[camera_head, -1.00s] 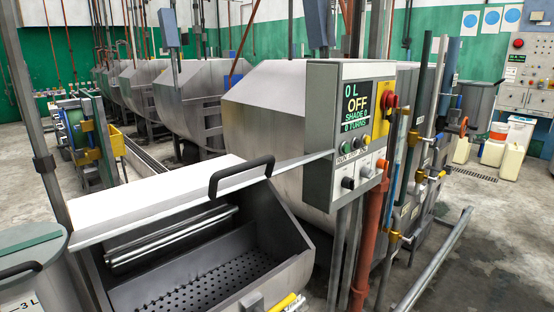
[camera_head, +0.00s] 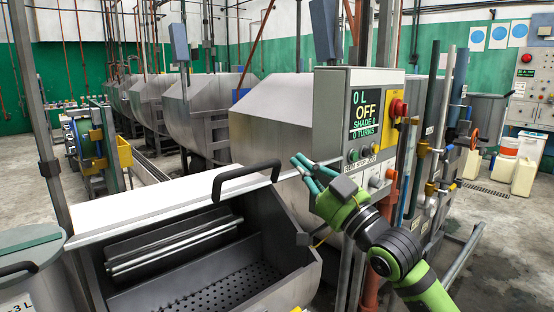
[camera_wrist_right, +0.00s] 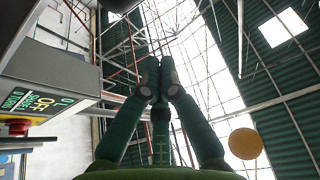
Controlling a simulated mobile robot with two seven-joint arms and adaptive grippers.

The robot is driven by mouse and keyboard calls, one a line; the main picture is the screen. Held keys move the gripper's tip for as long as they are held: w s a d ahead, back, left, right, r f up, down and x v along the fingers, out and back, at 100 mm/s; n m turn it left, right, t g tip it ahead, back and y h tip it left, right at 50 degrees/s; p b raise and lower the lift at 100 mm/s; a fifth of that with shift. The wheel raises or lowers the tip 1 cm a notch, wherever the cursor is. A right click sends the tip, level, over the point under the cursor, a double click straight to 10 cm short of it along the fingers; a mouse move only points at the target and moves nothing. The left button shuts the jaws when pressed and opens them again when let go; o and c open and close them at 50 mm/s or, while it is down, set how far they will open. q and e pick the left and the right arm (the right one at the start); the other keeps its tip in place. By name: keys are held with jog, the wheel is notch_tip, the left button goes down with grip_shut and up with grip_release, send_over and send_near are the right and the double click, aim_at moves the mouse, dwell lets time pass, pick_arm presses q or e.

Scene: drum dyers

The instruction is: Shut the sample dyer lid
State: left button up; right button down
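The sample dyer (camera_head: 295,240) is the open steel box at the lower left of the head view, with a perforated floor inside. Its white lid (camera_head: 150,205) is raised above the opening, with a black bar handle (camera_head: 246,172) at its right end. My right gripper (camera_head: 302,172), with dark teal fingers and a green wrist, is in the air right of the handle, apart from it, in front of the control panel. In the right wrist view its fingers (camera_wrist_right: 160,78) converge towards the tips with nothing visible between them. Their opening is unclear. My left gripper is out of view.
The control panel (camera_head: 338,122), reading OFF, stands just behind my right gripper. Pipes and valves (camera_head: 430,165) stand to its right. A grey drum (camera_head: 32,265) is at the left of the dyer. Larger dyers (camera_head: 195,105) line up behind. Floor at the right is partly open.

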jog(key=p+x, duration=0.4)
jog(key=x, duration=0.6)
jog(key=f, duration=0.1)
jog(key=f+p, duration=0.1)
jog(key=s+d+f+p, duration=0.1)
jog(key=f, duration=0.1)
jog(key=shift+a+f, duration=0.1)
